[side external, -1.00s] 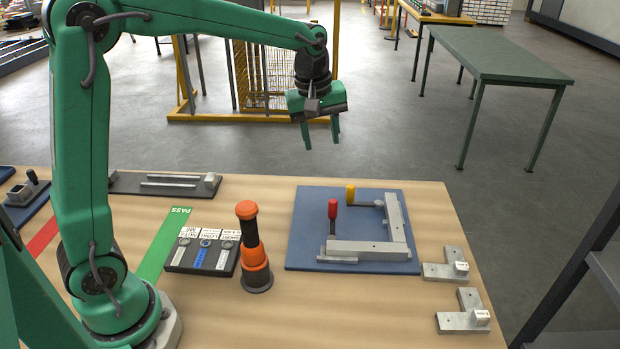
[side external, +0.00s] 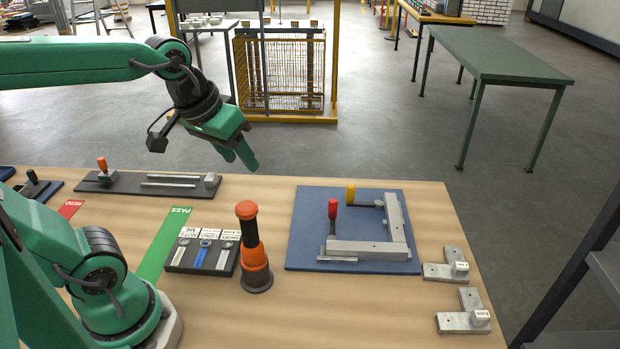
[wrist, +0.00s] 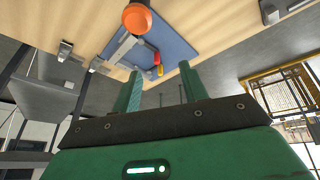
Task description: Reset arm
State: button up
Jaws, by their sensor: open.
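My gripper (side external: 240,158) is open and empty, raised above the far part of the wooden table (side external: 350,310). It also shows in the wrist view (wrist: 160,84), with its two fingers apart and nothing between them. In the side view it hangs tilted, above and to the left of the blue fixture board (side external: 305,258). The board carries a grey L-shaped metal frame (side external: 372,247), a red-handled clamp (side external: 332,210) and a yellow-handled clamp (side external: 350,194).
An orange and black tool (side external: 253,255) stands upright left of the board, beside a black labelled tray (side external: 180,265). A dark rail fixture (side external: 130,186) lies at the far left. Two metal brackets (side external: 440,271) (side external: 455,322) sit near the right edge. The front of the table is clear.

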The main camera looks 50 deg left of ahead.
jog(key=shift+s+f+m+t, duration=0.15)
jog(key=shift+s+f+m, duration=0.25)
jog(key=shift+s, duration=0.35)
jog(key=shift+s+f+m+t, duration=0.1)
jog(key=shift+s+f+m, duration=0.25)
jog(key=shift+s, duration=0.4)
jog(key=shift+s+f+m+t, duration=0.15)
jog(key=shift+s+f+m, duration=0.25)
jog(key=shift+s, duration=0.35)
jog(key=shift+r, duration=0.1)
